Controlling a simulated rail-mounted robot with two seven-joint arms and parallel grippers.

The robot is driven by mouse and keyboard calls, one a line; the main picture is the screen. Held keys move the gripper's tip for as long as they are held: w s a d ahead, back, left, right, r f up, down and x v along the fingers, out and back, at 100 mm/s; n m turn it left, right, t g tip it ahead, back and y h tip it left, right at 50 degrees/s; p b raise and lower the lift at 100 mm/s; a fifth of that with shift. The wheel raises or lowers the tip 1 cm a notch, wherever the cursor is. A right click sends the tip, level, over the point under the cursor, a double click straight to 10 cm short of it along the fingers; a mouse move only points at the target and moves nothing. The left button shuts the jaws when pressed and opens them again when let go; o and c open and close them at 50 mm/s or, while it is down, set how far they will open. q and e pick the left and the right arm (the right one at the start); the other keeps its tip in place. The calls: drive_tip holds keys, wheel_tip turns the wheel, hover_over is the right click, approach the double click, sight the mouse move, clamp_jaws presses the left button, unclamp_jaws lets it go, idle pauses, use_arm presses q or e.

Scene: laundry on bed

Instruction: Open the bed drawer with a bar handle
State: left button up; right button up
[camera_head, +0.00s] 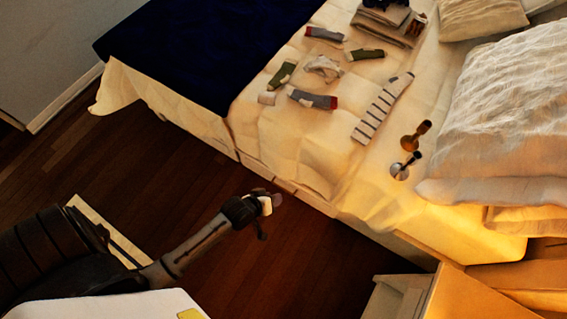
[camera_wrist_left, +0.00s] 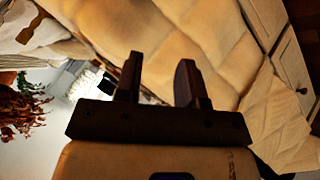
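The bed (camera_head: 235,150) runs diagonally across the head view, and its pale lower side faces my left arm. A light strip (camera_head: 285,186) shows low on that side near my gripper; I cannot tell whether it is part of a drawer. No bar handle can be made out clearly. My left gripper (camera_head: 272,203) is beside the bed, above the dark floor, apparently just short of the bed side. In the left wrist view, its two dark fingers (camera_wrist_left: 160,82) stand apart with nothing between them. My right gripper is not in view.
Socks (camera_head: 313,99), folded clothes (camera_head: 388,22) and pillows (camera_head: 505,100) lie on the bed, with a navy blanket (camera_head: 200,45) at its far end. A pale cabinet (camera_head: 400,298) stands at lower right. The left wrist view shows pale panels with a dark knob (camera_wrist_left: 302,91).

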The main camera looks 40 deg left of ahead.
use_arm(q)
drive_tip(key=w+a+f+n+t+y+b, duration=0.1)
drive_tip(key=a+f+n+t+b, duration=0.2)
drive_tip(key=f+b, duration=1)
drive_tip(key=w+a+f+n+t+y+b, duration=0.15)
drive_tip(key=f+n+b, duration=0.6)
drive_tip(key=f, duration=0.95)
drive_tip(key=w+a+f+n+t+y+b, duration=0.1)
drive_tip(key=w+a+f+n+t+b, duration=0.15)
drive_tip(key=f+b, duration=1.1)
drive_tip(key=shift+g+y, duration=0.25)
drive_tip(key=shift+g, duration=0.15)
drive_tip(key=shift+a+f+b+x, duration=0.15)
drive_tip(key=shift+b+x, duration=1)
drive_tip(key=shift+x, duration=1.05)
drive_tip(key=shift+a+f+b+x, duration=0.15)
drive_tip(key=shift+b+x, duration=0.95)
drive_tip(key=shift+x, duration=1.05)
drive_tip(key=shift+a+f+b+x, duration=0.1)
drive_tip(key=shift+f+b+x, duration=0.1)
drive_tip(key=shift+b+x, duration=1.5)
drive_tip(key=shift+w+f+p, duration=0.1)
drive_tip(key=shift+w+p, duration=0.2)
drive_tip(key=shift+p, duration=0.3)
clamp_jaws()
